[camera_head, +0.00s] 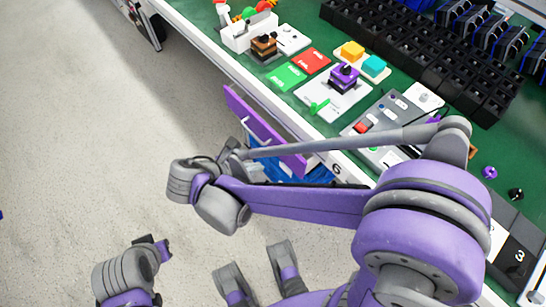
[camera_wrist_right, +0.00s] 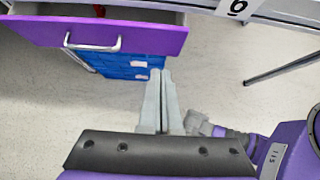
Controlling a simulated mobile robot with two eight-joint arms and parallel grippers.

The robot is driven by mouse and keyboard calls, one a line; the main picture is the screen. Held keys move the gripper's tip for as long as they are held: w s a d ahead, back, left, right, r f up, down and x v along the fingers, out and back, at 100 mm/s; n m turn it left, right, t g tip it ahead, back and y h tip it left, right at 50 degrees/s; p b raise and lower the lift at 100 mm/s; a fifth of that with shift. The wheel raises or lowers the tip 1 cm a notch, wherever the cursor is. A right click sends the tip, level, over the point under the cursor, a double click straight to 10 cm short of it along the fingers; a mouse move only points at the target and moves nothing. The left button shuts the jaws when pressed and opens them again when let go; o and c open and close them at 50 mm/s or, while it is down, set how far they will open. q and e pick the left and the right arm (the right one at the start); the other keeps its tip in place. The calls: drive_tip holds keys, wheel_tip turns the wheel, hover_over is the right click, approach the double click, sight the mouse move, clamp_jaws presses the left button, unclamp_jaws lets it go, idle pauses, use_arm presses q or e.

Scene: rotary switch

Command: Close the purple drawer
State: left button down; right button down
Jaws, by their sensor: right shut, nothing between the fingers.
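The purple drawer (camera_head: 262,130) stands pulled out from under the front edge of the green-topped workbench. In the right wrist view its purple front (camera_wrist_right: 150,38) has a pale bar handle (camera_wrist_right: 93,44), and part of the open inside shows above the front. My right gripper (camera_wrist_right: 160,78) is shut and empty, with its fingertips just below the drawer front in the picture and right of the handle. I cannot tell whether it touches the drawer. In the head view my right gripper (camera_head: 232,150) is close to the drawer front. My left gripper (camera_head: 160,246) is at lower left, away from the drawer; its jaws are unclear.
Blue drawers or bins (camera_wrist_right: 120,64) lie below the purple drawer. The bench top holds a purple rotary switch (camera_head: 343,80), a red card (camera_head: 306,62), a green card (camera_head: 286,76) and black bins (camera_head: 440,62). The floor (camera_head: 90,130) at left is clear.

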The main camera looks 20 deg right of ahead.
sight(295, 150)
drive_tip(key=shift+w+d+r+b+x, duration=0.1)
drive_tip(key=shift+d+r+b+x, duration=0.25)
drive_tip(key=shift+x, duration=1.75)
drive_tip(key=shift+w+d+r+b+x, duration=0.1)
drive_tip(key=shift+d+r+b+x, duration=0.3)
drive_tip(key=shift+x, duration=1.7)
drive_tip(key=shift+w+d+r+b+x, duration=0.1)
drive_tip(key=shift+d+r+b+x, duration=0.25)
drive_tip(key=shift+x, duration=1.7)
drive_tip(key=shift+a+f, duration=0.1)
drive_tip(key=d, duration=0.2)
drive_tip(key=w+d, duration=0.1)
drive_tip(key=d, duration=0.1)
drive_tip(key=shift+w+d, duration=0.15)
